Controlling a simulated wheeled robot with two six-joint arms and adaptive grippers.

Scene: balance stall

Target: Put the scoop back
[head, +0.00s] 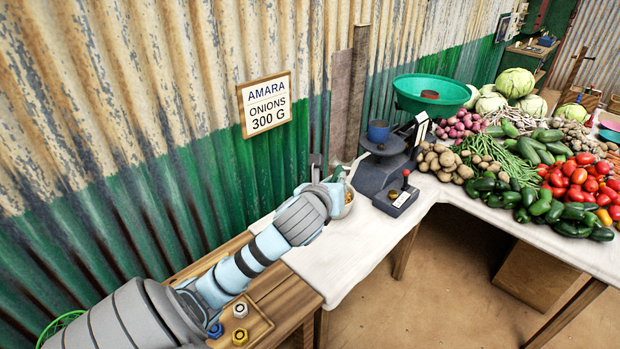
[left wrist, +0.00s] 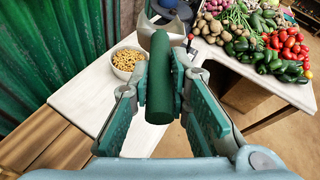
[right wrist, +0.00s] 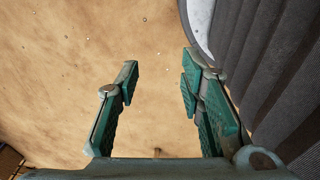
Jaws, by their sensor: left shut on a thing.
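My left gripper (left wrist: 162,95) is shut on the dark green cylindrical handle of the scoop (left wrist: 160,75), which lies lengthwise between the finger pads. A white bowl (left wrist: 121,73) of small tan pieces stands on the white tabletop, left of and beyond the handle. In the head view my left gripper (head: 338,184) is close to the bowl (head: 347,209) and partly hides it. My right gripper (right wrist: 160,90) is open and empty above the bare dirt floor.
Vegetables, including tomatoes (head: 580,180), fill the right table. A corrugated wall with an onion sign (head: 266,104) runs along the left. A wooden tray (head: 255,325) holds weights.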

